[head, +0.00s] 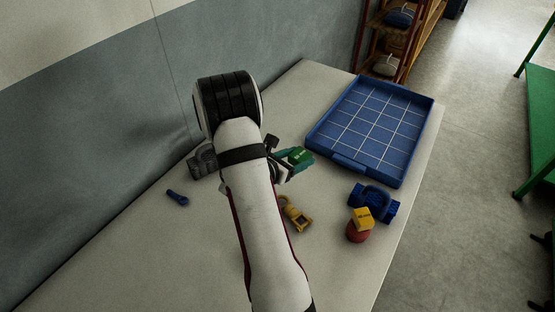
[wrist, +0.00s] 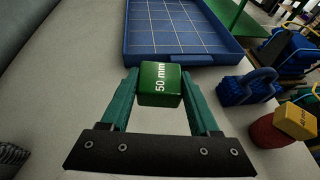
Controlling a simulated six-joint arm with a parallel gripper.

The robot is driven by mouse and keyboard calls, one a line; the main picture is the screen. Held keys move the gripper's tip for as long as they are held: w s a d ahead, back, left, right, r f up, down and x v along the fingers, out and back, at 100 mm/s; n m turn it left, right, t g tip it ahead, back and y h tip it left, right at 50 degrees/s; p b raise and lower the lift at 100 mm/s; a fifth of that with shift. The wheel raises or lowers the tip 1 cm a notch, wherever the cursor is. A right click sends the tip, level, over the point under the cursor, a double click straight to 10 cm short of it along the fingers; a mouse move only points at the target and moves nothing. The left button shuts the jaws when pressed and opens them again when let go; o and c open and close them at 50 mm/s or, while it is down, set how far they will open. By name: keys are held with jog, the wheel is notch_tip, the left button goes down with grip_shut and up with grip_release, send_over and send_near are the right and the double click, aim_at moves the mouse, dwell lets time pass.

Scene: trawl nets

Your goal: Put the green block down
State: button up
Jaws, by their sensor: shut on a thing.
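The green block (wrist: 160,84) is marked "50 mm" and sits between the two green fingers of my gripper (wrist: 160,97) in the wrist view. My gripper is shut on it. In the head view the green block (head: 299,155) shows at the tip of my gripper (head: 292,163), to the left of the blue tray's near corner. The wrist view does not clearly show whether the block's underside is clear of the table.
A blue tray (head: 325,151) with a white grid is empty at the back right. A blue object with a handle (head: 384,203), a yellow block (head: 363,215) on a red round thing (head: 357,234), a yellow object (head: 295,214) and a small blue item (head: 177,198) lie on the table (head: 130,255).

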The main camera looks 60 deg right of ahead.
jog(key=shift+s+r, duration=0.3)
jog(key=shift+s, duration=0.15)
jog(key=w+a+n+t, duration=0.35)
jog(key=w+a, duration=0.25)
jog(key=w, duration=0.3)
jog(key=n+t+y, duration=0.4)
jog(key=n+t, duration=0.3)
jog(key=t, duration=0.1)
send_over(131, 239)
notch_tip(131, 239, down, 7)
jog(key=shift+r, duration=0.15)
notch_tip(131, 239, down, 3)
jog(key=shift+f, duration=0.55)
jog(key=shift+f, duration=0.15)
